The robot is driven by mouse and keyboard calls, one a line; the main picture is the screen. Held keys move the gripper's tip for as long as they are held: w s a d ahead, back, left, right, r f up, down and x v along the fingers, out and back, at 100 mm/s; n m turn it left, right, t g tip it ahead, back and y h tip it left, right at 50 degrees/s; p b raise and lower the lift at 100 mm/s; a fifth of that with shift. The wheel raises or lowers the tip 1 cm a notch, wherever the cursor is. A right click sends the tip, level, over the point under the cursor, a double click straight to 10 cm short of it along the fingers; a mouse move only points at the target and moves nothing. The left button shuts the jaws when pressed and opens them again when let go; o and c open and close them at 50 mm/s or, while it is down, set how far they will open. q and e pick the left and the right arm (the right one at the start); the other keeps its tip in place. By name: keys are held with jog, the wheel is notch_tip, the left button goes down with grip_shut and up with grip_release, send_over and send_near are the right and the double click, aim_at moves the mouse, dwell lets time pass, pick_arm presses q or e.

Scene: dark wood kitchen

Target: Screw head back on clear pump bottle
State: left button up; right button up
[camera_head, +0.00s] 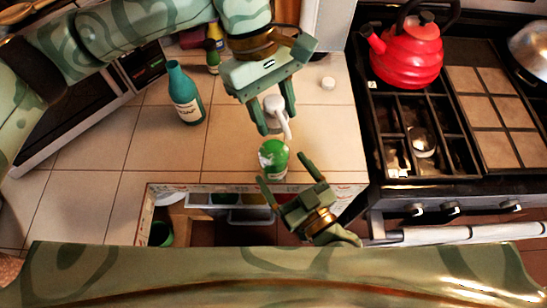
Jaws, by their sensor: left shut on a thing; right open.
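My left gripper (276,120) is shut on a white pump head (274,104), whose spout points down and to the right. It holds the head above and behind a green bottle (273,158) with a pale label, in the picture just below the head. The bottle stands near the counter's front edge; it looks green rather than clear. The head looks apart from the bottle, and the bottle's neck is hard to make out. My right gripper (285,177) is open and empty, its fingers pointing at the bottle's lower front side.
A teal bottle (185,95) stands on the tiled counter (130,155) to the left. A small white round thing (328,83) lies behind to the right. A red kettle (407,55) sits on the stove at right. An open drawer (228,199) lies below the counter edge.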

jog(key=x, duration=0.6)
jog(key=shift+w, duration=0.1)
jog(key=c, duration=1.5)
pick_arm(q)
send_over(278, 146)
jog(key=shift+w+a+f, duration=0.1)
jog(key=shift+a+f, duration=0.05)
jog(key=shift+f, duration=0.65)
jog(key=shift+w+a+f, duration=0.1)
jog(key=shift+w+f, duration=0.05)
jog(key=shift+f, duration=0.7)
jog(key=shift+w+a+f, duration=0.1)
jog(key=shift+a+f, duration=0.05)
jog(key=shift+f, duration=0.65)
jog(key=shift+f, duration=0.1)
jog(key=shift+f, duration=0.8)
jog(key=shift+f, duration=0.6)
